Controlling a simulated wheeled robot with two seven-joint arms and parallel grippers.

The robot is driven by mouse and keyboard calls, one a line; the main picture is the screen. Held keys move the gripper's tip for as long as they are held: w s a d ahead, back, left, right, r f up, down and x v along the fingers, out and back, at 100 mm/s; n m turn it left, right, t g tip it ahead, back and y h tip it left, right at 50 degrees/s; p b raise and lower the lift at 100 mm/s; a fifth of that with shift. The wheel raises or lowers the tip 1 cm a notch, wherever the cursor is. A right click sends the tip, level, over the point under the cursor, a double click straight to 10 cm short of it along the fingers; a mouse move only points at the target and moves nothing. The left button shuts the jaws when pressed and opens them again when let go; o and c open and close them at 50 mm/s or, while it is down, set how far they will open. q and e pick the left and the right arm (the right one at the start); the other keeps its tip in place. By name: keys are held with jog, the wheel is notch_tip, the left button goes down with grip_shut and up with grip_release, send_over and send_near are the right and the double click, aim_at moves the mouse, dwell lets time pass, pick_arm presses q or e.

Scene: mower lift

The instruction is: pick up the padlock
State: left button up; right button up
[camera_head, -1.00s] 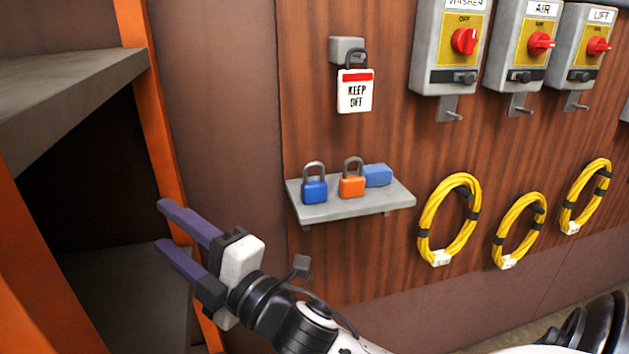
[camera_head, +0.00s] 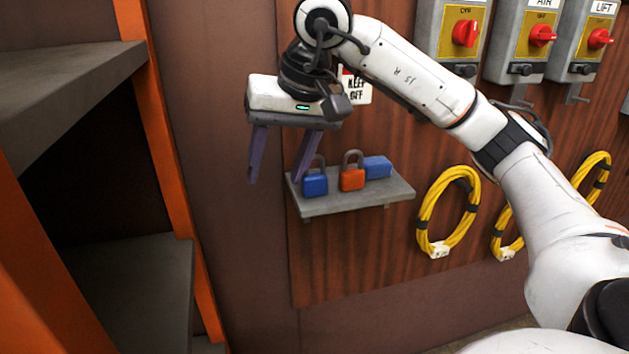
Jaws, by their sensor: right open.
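Two padlocks stand upright on a small grey wall shelf (camera_head: 350,200): a blue padlock (camera_head: 315,183) on the left and an orange padlock (camera_head: 352,179) beside it. A blue block (camera_head: 377,167) sits behind and to the right of the orange one. My right gripper (camera_head: 276,181) is open and empty, its purple fingers pointing down at the shelf's left end. Its right finger overlaps the left side of the blue padlock's shackle in the picture; I cannot tell whether they touch. My left gripper is not in view.
A "KEEP OFF" tag (camera_head: 357,89) hangs above the shelf, partly hidden by my right gripper. Yellow cable coils (camera_head: 447,212) hang to the right, below grey switch boxes with red knobs (camera_head: 466,34). An orange-framed rack (camera_head: 160,130) stands at left.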

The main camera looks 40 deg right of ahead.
aim_at(315, 175)
jog(key=d+h+b, duration=0.1)
jog(key=d, duration=0.1)
jog(key=d+h, duration=0.1)
jog(key=d, duration=0.2)
jog(key=d+f+b, duration=0.1)
jog(key=d, duration=0.2)
jog(key=shift+s+d+f+g+h+b, duration=0.1)
jog(key=shift+s+d+g+h+b, duration=0.05)
jog(key=shift+s+g+h+b, duration=0.2)
jog(key=shift+w+d+f, duration=0.15)
jog(key=shift+w+f, duration=0.05)
jog(key=shift+f, duration=0.15)
jog(key=shift+x, duration=2.35)
jog(key=c, duration=0.9)
